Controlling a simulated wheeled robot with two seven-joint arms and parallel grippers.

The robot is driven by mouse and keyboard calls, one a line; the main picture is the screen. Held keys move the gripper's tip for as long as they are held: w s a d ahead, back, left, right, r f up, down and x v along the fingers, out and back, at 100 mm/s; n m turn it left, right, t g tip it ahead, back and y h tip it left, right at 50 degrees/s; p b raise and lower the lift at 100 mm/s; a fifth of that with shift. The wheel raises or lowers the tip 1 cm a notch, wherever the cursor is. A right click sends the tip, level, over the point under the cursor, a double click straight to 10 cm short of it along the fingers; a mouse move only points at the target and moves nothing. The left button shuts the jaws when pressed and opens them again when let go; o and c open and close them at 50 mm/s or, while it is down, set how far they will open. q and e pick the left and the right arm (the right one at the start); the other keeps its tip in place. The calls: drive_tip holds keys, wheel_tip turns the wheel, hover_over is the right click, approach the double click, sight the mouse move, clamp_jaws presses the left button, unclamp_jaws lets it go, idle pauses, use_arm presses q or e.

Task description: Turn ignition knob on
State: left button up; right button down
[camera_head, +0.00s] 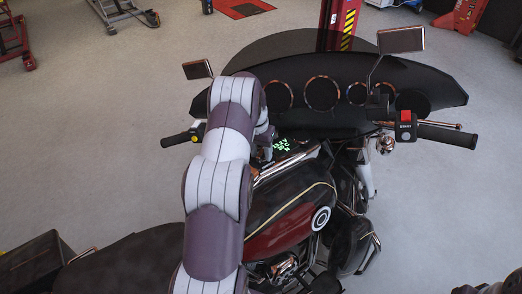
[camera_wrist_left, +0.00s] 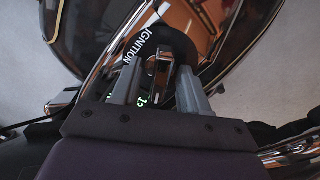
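The motorcycle's dark red and black tank (camera_head: 285,215) lies below my left arm in the head view. My left gripper (camera_head: 268,152) is at the console behind the windshield, beside glowing green lettering (camera_head: 283,145). In the left wrist view, my left gripper (camera_wrist_left: 157,82) has its two grey fingers apart. The ignition knob (camera_wrist_left: 160,70) shows as a dark part with a narrow raised bar between them. White IGNITION lettering (camera_wrist_left: 132,45) curves beside it. I cannot see clear contact between fingers and knob.
The handlebar has a left grip (camera_head: 177,139) and a right grip (camera_head: 447,136) with a red switch (camera_head: 406,116). The windshield fairing (camera_head: 330,95) and mirrors (camera_head: 401,40) rise beyond the console. Open grey floor (camera_head: 90,130) surrounds the motorcycle.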

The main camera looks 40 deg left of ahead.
sight(261, 151)
use_arm(q)
drive_tip(key=shift+r, duration=0.15)
drive_tip(key=shift+a+r, duration=0.1)
drive_tip(key=shift+r, duration=0.25)
drive_tip(key=r+b, duration=0.1)
drive_tip(key=r, duration=0.2)
drive_tip(key=shift+a+r+b, duration=0.2)
drive_tip(key=shift+r+b, duration=0.15)
drive_tip(key=shift+r, duration=0.05)
wheel_tip(261, 151, up, 8)
drive_tip(key=p, duration=0.6)
drive_tip(key=shift+s+a, duration=0.25)
drive_tip(key=shift+s, duration=0.2)
